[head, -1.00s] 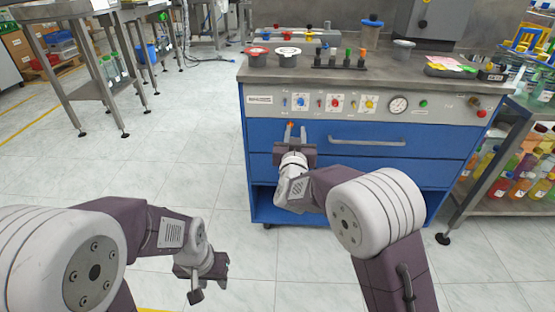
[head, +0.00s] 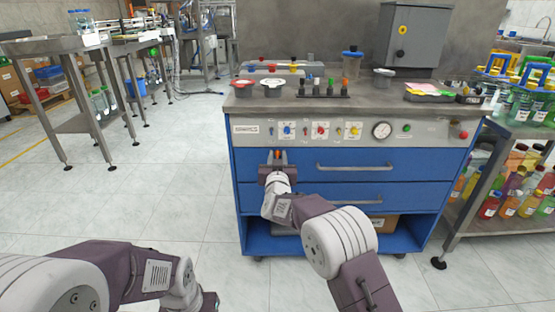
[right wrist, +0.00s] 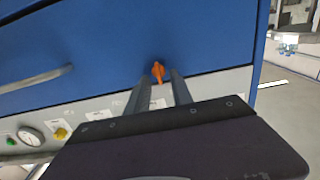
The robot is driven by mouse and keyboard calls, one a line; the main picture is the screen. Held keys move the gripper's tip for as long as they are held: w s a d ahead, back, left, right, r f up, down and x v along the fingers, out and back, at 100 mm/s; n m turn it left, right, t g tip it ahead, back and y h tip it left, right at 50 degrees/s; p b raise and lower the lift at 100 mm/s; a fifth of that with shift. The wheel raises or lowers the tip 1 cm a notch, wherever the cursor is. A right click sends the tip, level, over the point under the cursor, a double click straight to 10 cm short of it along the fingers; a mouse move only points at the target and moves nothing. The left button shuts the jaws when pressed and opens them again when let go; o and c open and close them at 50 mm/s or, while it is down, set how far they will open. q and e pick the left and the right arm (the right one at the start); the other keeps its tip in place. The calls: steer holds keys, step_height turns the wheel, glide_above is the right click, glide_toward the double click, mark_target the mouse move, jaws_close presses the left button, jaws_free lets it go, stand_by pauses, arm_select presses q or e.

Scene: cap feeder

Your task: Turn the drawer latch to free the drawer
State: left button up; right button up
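The orange drawer latch (head: 277,154) is a small knob at the upper left of the blue top drawer (head: 410,160), which looks closed. In the right wrist view the latch (right wrist: 158,72) points roughly along the fingers. My right gripper (head: 277,160) is open at the drawer front; its two fingers (right wrist: 160,88) stand either side of the latch, which shows between and slightly beyond their tips. Contact cannot be told. My left gripper (head: 209,303) is low at the bottom edge of the head view, mostly cut off.
The top drawer has a long bar handle (head: 355,167) right of the latch. Above it is a control panel (head: 258,130) with knobs and a gauge (head: 382,130). Lidded cups (head: 272,89) and a rack of pegs (head: 323,95) stand on the counter. A bottle shelf (head: 505,195) is at right.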

jaws_close()
